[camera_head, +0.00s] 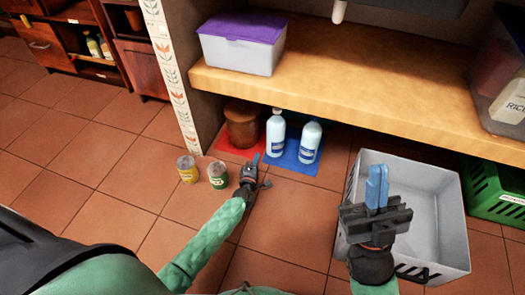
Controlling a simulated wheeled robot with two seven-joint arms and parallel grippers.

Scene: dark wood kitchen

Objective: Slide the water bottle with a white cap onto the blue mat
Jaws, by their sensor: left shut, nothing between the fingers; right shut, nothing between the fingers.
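Two light-blue bottles with blue labels stand upright on the floor under the wooden shelf. The left bottle (275,135) has a pale, whitish cap and stands by the left edge of the blue mat (301,168), near the red mat. The right bottle (309,143) stands on the blue mat; its cap looks pale, its exact colour unclear. My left gripper (255,160) is shut and empty, low in front of the mats, a little left of the left bottle and apart from it.
A brown pot (241,124) stands on the red mat (226,150). The grey crate (440,220) and green crate (497,192) are at right. The shelf (330,90) overhangs the bottles.

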